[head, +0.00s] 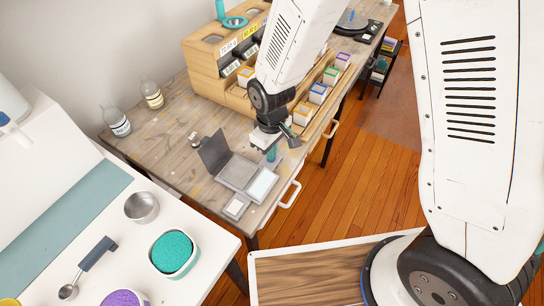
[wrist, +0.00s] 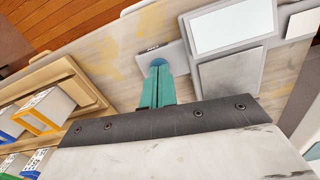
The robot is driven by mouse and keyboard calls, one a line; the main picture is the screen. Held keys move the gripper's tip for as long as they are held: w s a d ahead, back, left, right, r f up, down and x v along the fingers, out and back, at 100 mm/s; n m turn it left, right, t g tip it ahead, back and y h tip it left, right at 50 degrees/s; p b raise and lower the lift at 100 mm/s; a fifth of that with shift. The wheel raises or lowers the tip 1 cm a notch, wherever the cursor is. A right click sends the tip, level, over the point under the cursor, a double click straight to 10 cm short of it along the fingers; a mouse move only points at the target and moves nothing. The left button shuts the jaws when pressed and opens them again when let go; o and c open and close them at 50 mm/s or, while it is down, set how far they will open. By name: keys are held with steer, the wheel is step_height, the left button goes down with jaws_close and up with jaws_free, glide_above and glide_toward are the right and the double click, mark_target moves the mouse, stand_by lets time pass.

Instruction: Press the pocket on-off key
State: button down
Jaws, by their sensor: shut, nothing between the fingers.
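The grey pocket scale (head: 238,173) lies on the wooden workbench with its dark lid (head: 213,152) standing open. Its pale display (head: 262,186) faces up; in the wrist view the display (wrist: 222,30) and the grey weighing plate (wrist: 232,76) lie right of my gripper. My gripper (head: 271,155) points down at the scale's far right end. Its teal fingers are shut with nothing between them. In the wrist view the fingertips (wrist: 158,66) overlap the scale's grey end strip (wrist: 153,50), by a small dark marking. The on-off key cannot be made out; whether the tips touch the strip is unclear.
A small grey device (head: 236,207) sits at the scale's near side. A wooden rack (head: 215,70) and several small coloured boxes (head: 318,93) stand behind my gripper. Two bottles (head: 117,121) stand at the left. A white table (head: 100,225) with cups is in front.

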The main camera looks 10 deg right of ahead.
steer(key=shift+f, duration=0.4)
steer(key=shift+r, duration=2.5)
steer(key=shift+s+d, duration=0.15)
steer(key=shift+s, duration=0.1)
steer(key=s+d+r+m, duration=0.4)
steer(key=s+d+r, duration=0.5)
steer(key=r, duration=0.4)
steer(key=s+d+r+m+t, duration=0.1)
steer(key=s+d+r+m, duration=0.4)
steer(key=s+d+r, duration=0.5)
step_height(320, 180, up, 3)
steer(key=shift+d+f, duration=0.15)
steer(key=shift+d, duration=0.7)
